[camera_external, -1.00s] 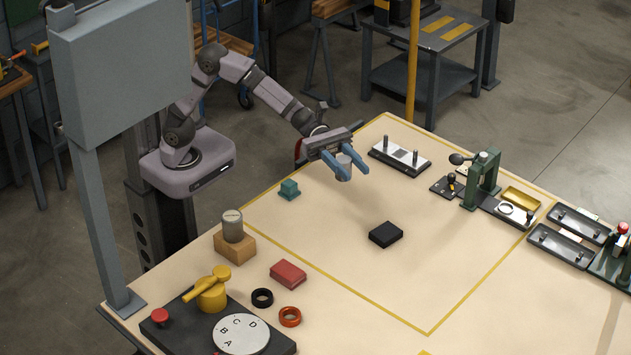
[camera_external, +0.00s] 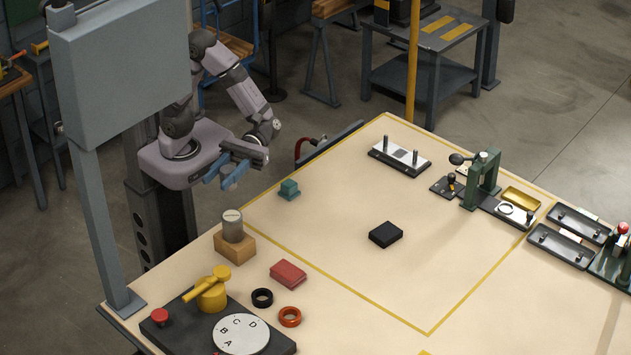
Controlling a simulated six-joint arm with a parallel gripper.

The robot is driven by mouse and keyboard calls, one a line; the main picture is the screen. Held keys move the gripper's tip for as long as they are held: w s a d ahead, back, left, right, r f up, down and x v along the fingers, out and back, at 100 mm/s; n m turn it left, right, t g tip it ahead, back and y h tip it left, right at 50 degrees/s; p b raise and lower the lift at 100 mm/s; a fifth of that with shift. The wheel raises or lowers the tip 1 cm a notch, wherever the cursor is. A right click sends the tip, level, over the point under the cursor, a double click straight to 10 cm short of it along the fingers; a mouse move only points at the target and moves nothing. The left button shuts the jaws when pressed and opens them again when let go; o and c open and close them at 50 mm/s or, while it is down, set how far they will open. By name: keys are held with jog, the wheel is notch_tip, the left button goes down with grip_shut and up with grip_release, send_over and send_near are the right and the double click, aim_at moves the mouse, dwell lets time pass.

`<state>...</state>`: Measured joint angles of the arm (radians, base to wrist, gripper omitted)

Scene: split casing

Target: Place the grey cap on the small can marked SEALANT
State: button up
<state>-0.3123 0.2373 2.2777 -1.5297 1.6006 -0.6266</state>
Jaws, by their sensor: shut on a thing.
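A small grey can (camera_external: 233,226) stands upright on a wooden block (camera_external: 235,247) at the table's left edge. Its writing is too small to read, and its top shows as a lighter grey disc. My gripper (camera_external: 218,180), with blue fingers, is above and a little behind the can, clear of it and near my base. It is shut on the grey cap, which is mostly hidden between the fingers in this view.
A teal block (camera_external: 289,190) lies right of the can, a red block (camera_external: 288,273) in front. A black block (camera_external: 386,234) sits mid-table. A tall grey panel (camera_external: 124,80) stands left of my gripper. The yellow-outlined middle is mostly clear.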

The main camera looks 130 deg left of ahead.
notch_tip(320, 180, down, 10)
dwell(1.0)
jog(key=o, duration=1.3)
jog(key=b+v, duration=0.2)
jog(key=v, duration=1)
jog(key=shift+r+b, duration=0.1)
jog(key=shift+b, duration=0.25)
